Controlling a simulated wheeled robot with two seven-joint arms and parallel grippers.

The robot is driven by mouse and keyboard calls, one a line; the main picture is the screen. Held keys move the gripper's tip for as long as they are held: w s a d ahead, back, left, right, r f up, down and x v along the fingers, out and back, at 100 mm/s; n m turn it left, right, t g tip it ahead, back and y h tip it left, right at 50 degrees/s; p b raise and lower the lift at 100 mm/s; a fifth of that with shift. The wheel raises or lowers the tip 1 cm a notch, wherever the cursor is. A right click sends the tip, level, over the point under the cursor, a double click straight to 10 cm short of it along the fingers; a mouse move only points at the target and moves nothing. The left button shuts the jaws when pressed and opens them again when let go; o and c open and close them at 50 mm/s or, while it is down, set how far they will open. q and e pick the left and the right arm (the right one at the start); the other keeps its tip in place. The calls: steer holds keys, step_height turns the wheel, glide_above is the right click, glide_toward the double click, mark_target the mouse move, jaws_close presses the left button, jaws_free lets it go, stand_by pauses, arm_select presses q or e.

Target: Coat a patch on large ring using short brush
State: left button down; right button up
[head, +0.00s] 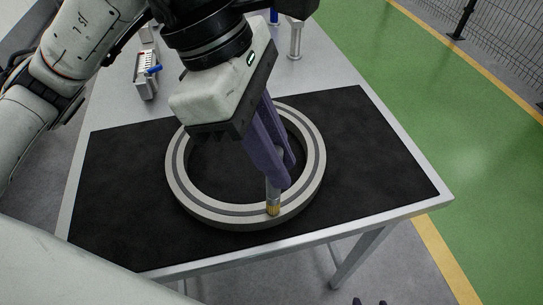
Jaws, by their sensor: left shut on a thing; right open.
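The large ring (184,192) is grey with a darker band around its face and lies flat on a black mat (376,137) on the table. My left gripper (280,180), with purple fingers, comes over the ring from the top and is shut on the short brush (273,199). The brush points down, and its tan bristles are at the ring's near right face, seeming to touch it. Part of the handle is hidden by the fingers. The ring's far left part is hidden behind my gripper.
A small grey rack (146,78) with a blue-handled tool (154,70) stands at the table's back left. A grey metal post-like part (295,40) stands at the back right. The mat is clear right of the ring. A wire fence stands beyond the green floor.

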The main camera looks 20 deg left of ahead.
arm_select(q)
steer(key=shift+w+d+b, duration=0.9)
steer(key=shift+w+d, duration=0.95)
steer(key=shift+w, duration=0.65)
steer(key=shift+s+a+f+b, duration=0.1)
steer(key=shift+s+a+b, duration=0.4)
steer(key=shift+s+a, duration=0.5)
steer(key=shift+s+a+f+b, duration=0.1)
steer(key=shift+s+a+b, duration=0.45)
steer(key=shift+s, duration=0.65)
steer(key=shift+s+a+r, duration=0.15)
steer(key=shift+s+a, duration=0.45)
steer(key=shift+s, duration=0.05)
steer(key=shift+r+p, duration=1.9)
steer(key=shift+r, duration=1.2)
